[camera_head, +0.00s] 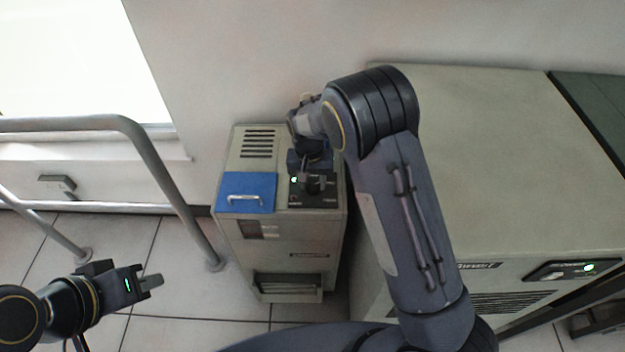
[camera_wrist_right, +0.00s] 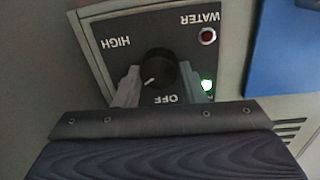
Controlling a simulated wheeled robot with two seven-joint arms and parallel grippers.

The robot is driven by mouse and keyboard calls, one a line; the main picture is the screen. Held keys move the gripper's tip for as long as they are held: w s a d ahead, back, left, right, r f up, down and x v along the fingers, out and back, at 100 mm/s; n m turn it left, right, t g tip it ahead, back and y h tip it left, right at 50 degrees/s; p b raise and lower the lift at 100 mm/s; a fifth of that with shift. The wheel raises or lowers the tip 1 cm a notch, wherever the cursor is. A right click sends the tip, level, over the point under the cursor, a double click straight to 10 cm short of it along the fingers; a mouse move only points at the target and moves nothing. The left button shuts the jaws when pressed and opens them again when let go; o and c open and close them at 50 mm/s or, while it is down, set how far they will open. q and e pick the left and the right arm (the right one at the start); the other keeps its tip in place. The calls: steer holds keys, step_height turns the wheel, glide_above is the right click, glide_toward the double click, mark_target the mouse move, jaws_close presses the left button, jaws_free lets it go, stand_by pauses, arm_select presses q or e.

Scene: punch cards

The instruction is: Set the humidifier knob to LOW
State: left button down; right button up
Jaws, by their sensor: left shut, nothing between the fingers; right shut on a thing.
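The humidifier (camera_head: 290,240) is a beige cabinet standing on the tiled floor, with a dark control panel on its top. The black knob (camera_wrist_right: 158,68) sits on that panel; its white mark points down and left in the right wrist view, between the upside-down OFF and HIGH labels. No LOW label can be read. My right gripper (camera_wrist_right: 160,88) is shut on the knob, one finger on each side; in the head view it comes down on the panel (camera_head: 328,199) from above. My left gripper (camera_head: 152,283) is shut and empty, well away at the lower left.
A blue lid with a handle (camera_head: 247,190) lies beside the panel. A green light (camera_wrist_right: 207,85) glows and a red WATER light (camera_wrist_right: 208,37) shows. A grey railing (camera_head: 170,180) stands to the left, a large beige cabinet (camera_head: 490,150) to the right.

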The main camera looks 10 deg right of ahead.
mark_target(311, 183)
stand_by(0.3)
steer(key=o, duration=1)
steer(key=r, duration=0.7)
steer(key=shift+a+r+p, duration=0.25)
steer(key=shift+r+p, duration=0.1)
steer(key=shift+r, duration=0.05)
